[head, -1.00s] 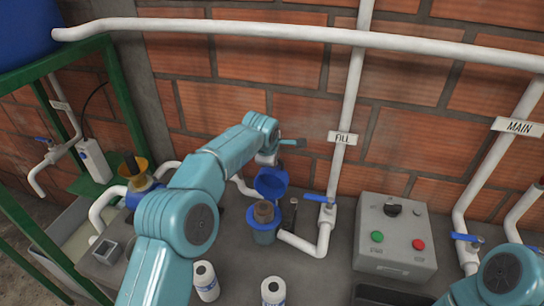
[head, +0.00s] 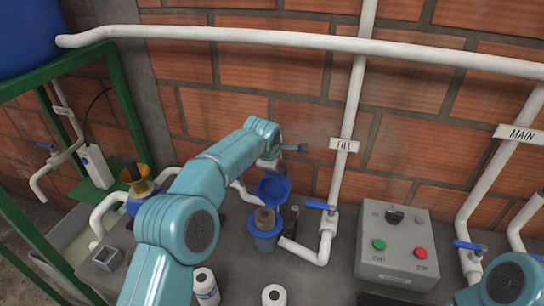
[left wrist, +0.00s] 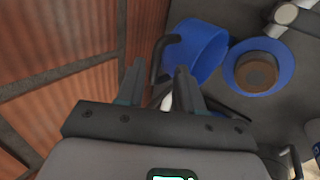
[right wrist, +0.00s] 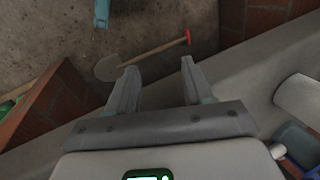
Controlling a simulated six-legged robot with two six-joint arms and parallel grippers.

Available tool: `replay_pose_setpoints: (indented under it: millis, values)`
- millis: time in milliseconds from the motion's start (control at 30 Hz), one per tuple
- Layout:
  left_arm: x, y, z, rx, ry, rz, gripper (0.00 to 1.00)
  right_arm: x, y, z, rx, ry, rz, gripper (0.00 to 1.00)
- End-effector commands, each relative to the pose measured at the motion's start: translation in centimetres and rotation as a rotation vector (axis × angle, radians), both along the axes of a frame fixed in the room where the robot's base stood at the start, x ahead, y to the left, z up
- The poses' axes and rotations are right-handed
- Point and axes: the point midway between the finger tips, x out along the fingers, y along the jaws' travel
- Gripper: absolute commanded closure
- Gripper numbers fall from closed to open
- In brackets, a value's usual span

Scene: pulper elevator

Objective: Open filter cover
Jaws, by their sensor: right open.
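The blue filter cover (head: 273,187) stands tilted up at the back of the blue filter housing (head: 265,241). The housing is open on top, and a brown filter element (head: 265,217) shows inside. In the left wrist view the cover (left wrist: 198,48) is beside the open housing (left wrist: 286,75), with a dark curved handle (left wrist: 160,58) on its side. My left gripper (left wrist: 160,78) has its fingers apart, with the handle just beyond and between the tips; I cannot tell whether it touches. My right gripper (right wrist: 158,75) is open and empty, away from the filter.
A grey control box (head: 398,245) with green and red buttons stands right of the filter. White pipes with blue-handled valves (head: 320,206) run beside it. White bottles (head: 205,286) stand at the counter's front. A brick wall (head: 250,80) is behind. A shovel (right wrist: 145,55) lies on the ground.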

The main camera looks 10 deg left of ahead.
Motion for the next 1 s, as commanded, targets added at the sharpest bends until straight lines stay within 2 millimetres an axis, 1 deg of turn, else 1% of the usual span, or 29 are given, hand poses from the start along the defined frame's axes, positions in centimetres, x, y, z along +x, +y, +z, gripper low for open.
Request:
replay_pose_setpoints:
  millis: [133, 233, 400, 500, 600, 767, 1000]
  values:
    - [-1.5, 0.1, 1.9, -0.002, -0.007, 0.000, 0.64, 0.0, 0.0, -1.8, 0.000, 0.000, 0.000, 0.48]
    - [-2.9, 0.2, 4.2, -0.001, -0.007, -0.001, 0.64, 0.0, 0.0, -2.5, 0.000, 0.000, 0.000, 0.48]
    - [-5.4, 0.4, 8.4, -0.001, -0.008, -0.001, 0.64, 0.0, 0.0, -2.6, 0.000, 0.000, 0.000, 0.48]
    - [-6.7, 0.5, 10.4, -0.001, -0.007, -0.001, 0.64, 0.0, 0.0, -2.5, 0.000, 0.000, 0.000, 0.48]
    - [-7.7, 0.6, 12.0, -0.001, -0.007, -0.001, 0.64, 0.0, 0.0, -2.3, 0.000, 0.000, 0.000, 0.48]
    - [-8.6, 0.6, 13.3, -0.001, -0.007, -0.001, 0.64, 0.0, 0.0, -2.2, 0.000, 0.000, 0.000, 0.48]
    - [-8.9, 0.7, 13.5, 0.000, -0.005, 0.000, 0.64, 0.0, 0.0, -2.2, 0.000, 0.000, 0.000, 0.48]
